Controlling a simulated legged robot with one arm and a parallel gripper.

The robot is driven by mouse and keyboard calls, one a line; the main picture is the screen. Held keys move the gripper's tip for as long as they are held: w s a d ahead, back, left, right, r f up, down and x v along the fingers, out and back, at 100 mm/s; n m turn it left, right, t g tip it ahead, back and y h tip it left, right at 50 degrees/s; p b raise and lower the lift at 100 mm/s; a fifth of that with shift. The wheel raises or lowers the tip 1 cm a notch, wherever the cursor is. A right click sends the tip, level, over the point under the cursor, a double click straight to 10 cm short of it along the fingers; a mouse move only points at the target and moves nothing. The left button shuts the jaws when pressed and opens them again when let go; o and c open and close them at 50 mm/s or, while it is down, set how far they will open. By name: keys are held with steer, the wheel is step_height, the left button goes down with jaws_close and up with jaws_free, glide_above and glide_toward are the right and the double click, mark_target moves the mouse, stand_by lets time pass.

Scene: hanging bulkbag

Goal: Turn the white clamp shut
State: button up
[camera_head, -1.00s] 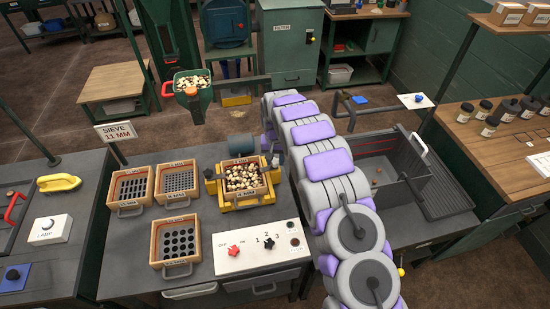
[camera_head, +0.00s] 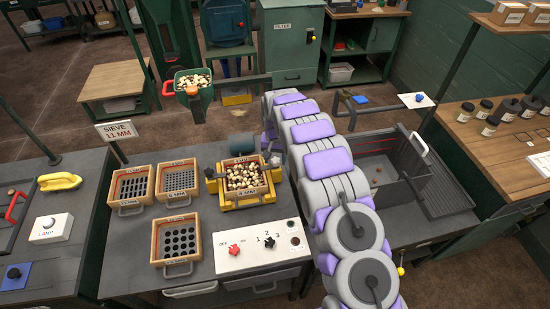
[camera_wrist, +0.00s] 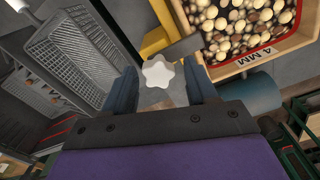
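The white clamp is a star-shaped knob (camera_wrist: 157,72) in the middle of the wrist view, beside a yellow frame. My gripper (camera_wrist: 160,68) is open, with one dark blue finger on each side of the knob. Gaps show between the knob and both fingers, and I cannot tell if the knob lies at fingertip depth. In the head view the white knob (camera_head: 275,160) shows small at the right side of the yellow sieve shaker (camera_head: 228,204). My gripper is mostly hidden there behind my arm.
A wooden sieve tray (camera_wrist: 292,52) full of round pieces lies close to my right finger in the wrist view. A dark blue-grey cylinder (camera_wrist: 252,92) is also near that finger. Several empty sieves (camera_head: 129,190) stand left.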

mark_target(275, 160)
steer(key=shift+o, duration=0.3)
step_height(275, 160, up, 17)
steer(key=p, duration=0.1)
steer(key=shift+r, duration=0.15)
stand_by(0.6)
steer(key=s+d+r+b, duration=0.1)
steer(key=s+d+r, duration=0.5)
steer(key=s, duration=0.5)
steer(key=s+d+r+b, duration=0.1)
steer(key=s+d+r, duration=0.4)
steer(key=s+d, duration=0.4)
steer(key=s+d+f+g, duration=0.1)
steer(key=s+d+f, duration=0.1)
steer(key=s, duration=1.3)
steer(key=s+d+f+b, duration=0.1)
steer(key=s+f, duration=0.2)
steer(key=s, duration=1.2)
steer(key=shift+s+d+n+g+b, duration=0.2)
steer(key=shift+d+n+g+b, duration=0.1)
steer(key=shift+d+g, duration=0.1)
steer(key=shift+o, duration=0.2)
